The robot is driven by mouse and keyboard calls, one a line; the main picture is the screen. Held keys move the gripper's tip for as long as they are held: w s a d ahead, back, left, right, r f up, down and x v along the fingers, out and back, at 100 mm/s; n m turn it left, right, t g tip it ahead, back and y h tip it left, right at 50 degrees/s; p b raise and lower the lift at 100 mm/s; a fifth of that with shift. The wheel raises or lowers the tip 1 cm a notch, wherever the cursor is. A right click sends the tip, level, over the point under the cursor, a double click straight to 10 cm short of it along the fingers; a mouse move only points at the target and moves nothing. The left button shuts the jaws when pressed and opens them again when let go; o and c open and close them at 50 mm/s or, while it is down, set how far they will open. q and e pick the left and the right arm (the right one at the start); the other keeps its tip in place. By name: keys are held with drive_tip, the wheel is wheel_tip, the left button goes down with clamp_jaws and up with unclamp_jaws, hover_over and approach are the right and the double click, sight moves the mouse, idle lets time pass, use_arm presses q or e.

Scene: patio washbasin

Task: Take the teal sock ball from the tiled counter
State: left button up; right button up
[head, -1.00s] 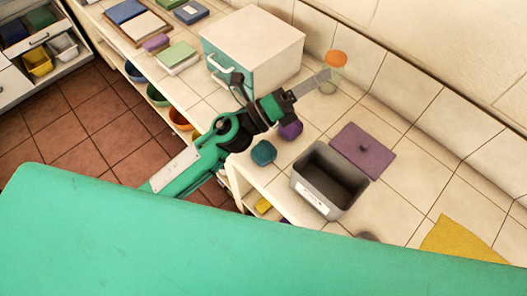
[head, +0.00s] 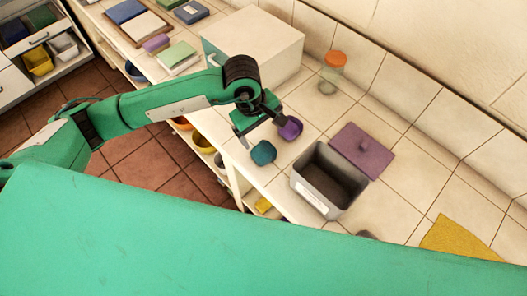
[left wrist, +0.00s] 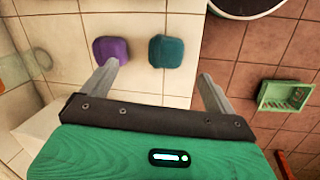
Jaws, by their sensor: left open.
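The teal sock ball (head: 263,152) sits on the tiled counter (head: 402,166) near its front edge. It also shows in the left wrist view (left wrist: 166,51), ahead of the fingers and between their lines. A purple sock ball (head: 290,128) sits beside it, just apart; in the left wrist view it (left wrist: 111,50) lies to the left, beyond the left fingertip. My left gripper (head: 262,130) is open and empty above the counter, close to both balls. Its two spread fingers show in the left wrist view (left wrist: 158,82). My right gripper is not in view.
A grey bin (head: 318,196) stands right of the balls, with a purple lid (head: 362,150) behind it. A jar with an orange top (head: 332,68) and a white drawer box (head: 262,40) stand farther back. A yellow cloth (head: 462,240) lies at the right.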

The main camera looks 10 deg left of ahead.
sight(261, 148)
use_arm(q)
drive_tip(key=shift+y, duration=0.6)
drive_tip(key=f+p, duration=0.1)
drive_tip(key=f, duration=0.1)
drive_tip(key=w+f+p, duration=0.1)
drive_tip(key=f, duration=0.2)
drive_tip(key=a+f+p, duration=0.1)
drive_tip(key=f, duration=0.2)
drive_tip(key=shift+w+f, duration=0.25)
drive_tip(key=shift+w, duration=0.1)
drive_tip(key=shift+f+p, duration=0.15)
drive_tip(key=shift+p, duration=0.2)
wheel_tip(261, 148, down, 4)
drive_tip(key=p, duration=0.2)
drive_tip(key=shift+d+p, duration=0.15)
drive_tip(key=shift+p, duration=0.15)
drive_tip(key=shift+f, duration=0.45)
drive_tip(key=c, duration=1.1)
drive_tip(key=shift+o, duration=0.2)
drive_tip(key=shift+r, duration=0.2)
